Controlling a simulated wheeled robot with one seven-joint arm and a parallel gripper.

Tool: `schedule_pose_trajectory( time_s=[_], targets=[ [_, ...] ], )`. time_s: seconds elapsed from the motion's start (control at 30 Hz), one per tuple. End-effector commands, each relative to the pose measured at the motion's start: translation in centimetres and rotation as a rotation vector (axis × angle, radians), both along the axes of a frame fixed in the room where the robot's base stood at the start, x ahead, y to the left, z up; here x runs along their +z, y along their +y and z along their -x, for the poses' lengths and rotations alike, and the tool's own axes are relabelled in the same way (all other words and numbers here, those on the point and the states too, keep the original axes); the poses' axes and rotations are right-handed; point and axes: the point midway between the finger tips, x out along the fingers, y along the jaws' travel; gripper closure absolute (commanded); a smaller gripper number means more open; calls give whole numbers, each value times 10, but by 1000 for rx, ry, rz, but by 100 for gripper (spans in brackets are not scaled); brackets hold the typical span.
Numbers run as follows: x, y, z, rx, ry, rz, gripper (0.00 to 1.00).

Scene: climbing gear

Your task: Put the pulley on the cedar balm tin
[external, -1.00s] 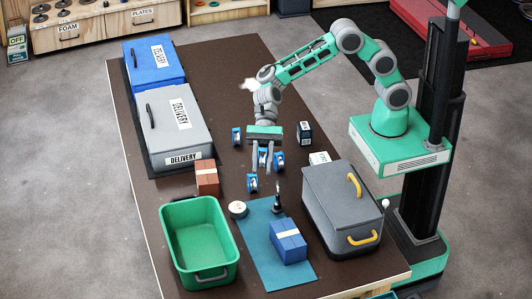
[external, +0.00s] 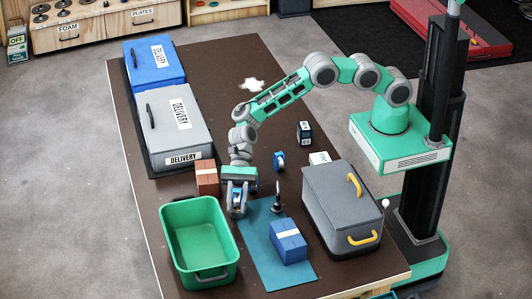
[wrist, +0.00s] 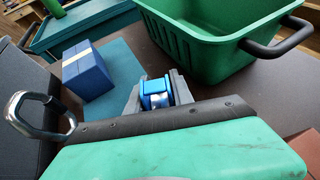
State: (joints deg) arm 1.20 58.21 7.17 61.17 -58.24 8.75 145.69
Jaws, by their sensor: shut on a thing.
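My gripper (external: 237,208) is shut on a blue and grey pulley (wrist: 155,88), which also shows between the fingers in the external view (external: 238,197). The gripper points down at the spot of the round pale tin, between the green bin and the blue mat. The fingers and pulley cover nearly all of the tin, so I cannot tell whether the pulley touches it. Another blue pulley (external: 279,161) stands on the table behind and to the right of my gripper.
A green bin (external: 188,203) stands close on the left and a brown box (external: 206,178) just behind. The blue mat (external: 258,262) bears a blue box (external: 288,240) and a carabiner (external: 277,197) on a stand. A grey case (external: 325,207) stands right.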

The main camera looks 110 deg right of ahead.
Motion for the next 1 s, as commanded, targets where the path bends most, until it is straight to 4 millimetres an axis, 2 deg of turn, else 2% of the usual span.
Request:
schedule_pose_trajectory(
  time_s=[0.07,0.1,0.37,0.67,0.77,1.0],
  targets=[
    [-3,0,0,0,1,0,100],
    [-4,0,0,0,1,0,71],
    [-3,0,0,0,1,1,50],
    [2,-1,0,0,0,0,50],
    [7,-14,4,-3,0,1,50],
    [33,-66,25,-4,0,0,50]
  ],
)
